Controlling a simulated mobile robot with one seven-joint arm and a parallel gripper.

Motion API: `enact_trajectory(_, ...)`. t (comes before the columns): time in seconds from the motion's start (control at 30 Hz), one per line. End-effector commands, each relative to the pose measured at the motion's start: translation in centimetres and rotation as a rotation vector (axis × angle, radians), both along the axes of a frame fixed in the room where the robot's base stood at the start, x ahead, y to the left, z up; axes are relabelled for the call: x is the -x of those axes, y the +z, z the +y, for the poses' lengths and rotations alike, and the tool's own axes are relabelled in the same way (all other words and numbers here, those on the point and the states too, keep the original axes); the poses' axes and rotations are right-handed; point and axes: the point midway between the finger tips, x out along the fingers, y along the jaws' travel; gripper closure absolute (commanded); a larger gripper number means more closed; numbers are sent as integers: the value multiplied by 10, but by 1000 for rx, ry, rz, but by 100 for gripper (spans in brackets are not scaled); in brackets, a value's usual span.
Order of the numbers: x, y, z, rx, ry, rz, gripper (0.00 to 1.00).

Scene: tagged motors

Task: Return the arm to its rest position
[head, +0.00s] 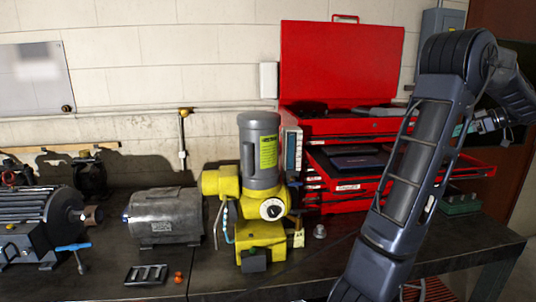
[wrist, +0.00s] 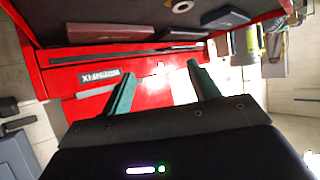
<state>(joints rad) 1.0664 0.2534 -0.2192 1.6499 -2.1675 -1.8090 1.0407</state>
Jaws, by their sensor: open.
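My arm rises at the right of the head view, bent at the top, in front of the red tool chest (head: 345,122). My gripper (wrist: 158,80) shows in the wrist view with two green fingers spread apart and nothing between them. It faces the red tool chest (wrist: 62,72), whose drawers and contents fill much of that view. In the head view the gripper's end is partly hidden behind my arm, near the chest's right side.
A yellow and grey motor unit (head: 262,190) stands on the dark workbench (head: 210,280), with a tag hanging beside it. A grey motor (head: 163,217) and a larger dark motor (head: 35,222) stand left of it. A green box (head: 460,203) sits at the bench's right end.

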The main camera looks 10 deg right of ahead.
Motion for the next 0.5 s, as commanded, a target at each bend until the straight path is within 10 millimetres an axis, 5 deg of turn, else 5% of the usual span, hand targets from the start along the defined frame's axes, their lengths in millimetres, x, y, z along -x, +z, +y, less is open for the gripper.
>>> enact_trajectory(0.5,0,82,0,3,1,-1,40)
